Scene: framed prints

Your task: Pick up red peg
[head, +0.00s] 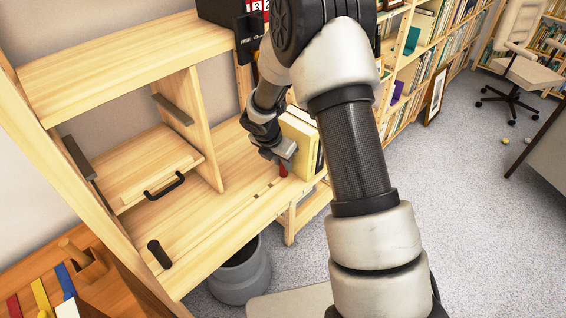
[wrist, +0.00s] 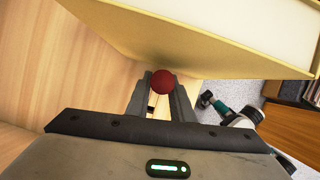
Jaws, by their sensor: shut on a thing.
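The red peg (wrist: 162,82) shows its round end between my gripper's two fingers in the wrist view. In the head view a small part of the red peg (head: 283,170) shows below my gripper (head: 284,158), at the right end of the wooden shelf unit's lower board (head: 225,200). My gripper (wrist: 160,95) is shut on the peg. Most of the peg is hidden by the fingers. I cannot tell whether it touches the board.
A yellow-cream book (head: 300,135) stands right beside my gripper; its cover (wrist: 190,35) fills the upper wrist view. A drawer with a black handle (head: 164,186) is at left. A grey bin (head: 242,275) stands below. Open carpet (head: 470,190) lies at right.

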